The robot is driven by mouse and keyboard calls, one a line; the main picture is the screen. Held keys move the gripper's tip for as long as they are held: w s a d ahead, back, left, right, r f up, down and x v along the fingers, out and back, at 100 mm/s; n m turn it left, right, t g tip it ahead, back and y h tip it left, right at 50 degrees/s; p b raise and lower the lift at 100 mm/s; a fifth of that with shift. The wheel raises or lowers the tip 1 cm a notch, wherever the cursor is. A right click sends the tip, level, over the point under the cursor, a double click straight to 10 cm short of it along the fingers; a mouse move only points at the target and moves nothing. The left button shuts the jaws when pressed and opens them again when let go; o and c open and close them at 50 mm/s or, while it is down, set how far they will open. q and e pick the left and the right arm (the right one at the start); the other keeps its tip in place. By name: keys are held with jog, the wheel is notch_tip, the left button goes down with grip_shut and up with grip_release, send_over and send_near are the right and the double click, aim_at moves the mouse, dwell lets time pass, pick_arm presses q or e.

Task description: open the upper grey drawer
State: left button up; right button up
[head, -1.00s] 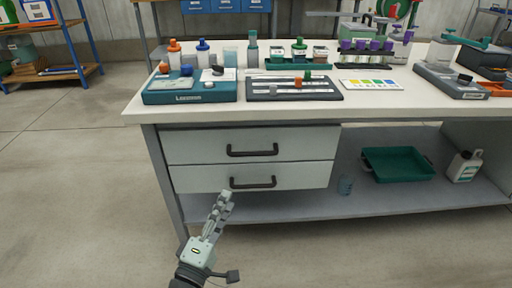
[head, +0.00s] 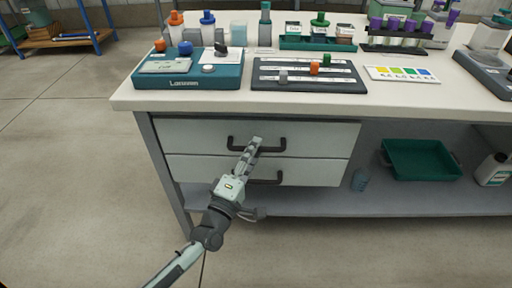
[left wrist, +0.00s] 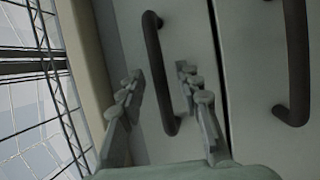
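The upper grey drawer (head: 190,136) is under the bench top and looks shut. Its dark bar handle (head: 275,149) is partly hidden behind my left gripper (head: 252,151) in the head view. In the left wrist view, my left gripper (left wrist: 158,75) is open, one finger on each side of the upper handle (left wrist: 155,62). It does not appear to be closed on the bar. The lower grey drawer (head: 315,172) also looks shut, and its handle (left wrist: 295,65) is to the right in the wrist view. My right gripper is not in view.
The white bench top (head: 215,105) overhangs the drawers. On it stand a teal Lanssen device (head: 185,83), a dark tray (head: 310,84) and several bottles. The floor at the left is clear.

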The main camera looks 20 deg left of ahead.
pick_arm(q)
jog(key=shift+w+r, duration=0.1)
jog(key=shift+w, duration=0.5)
grip_shut()
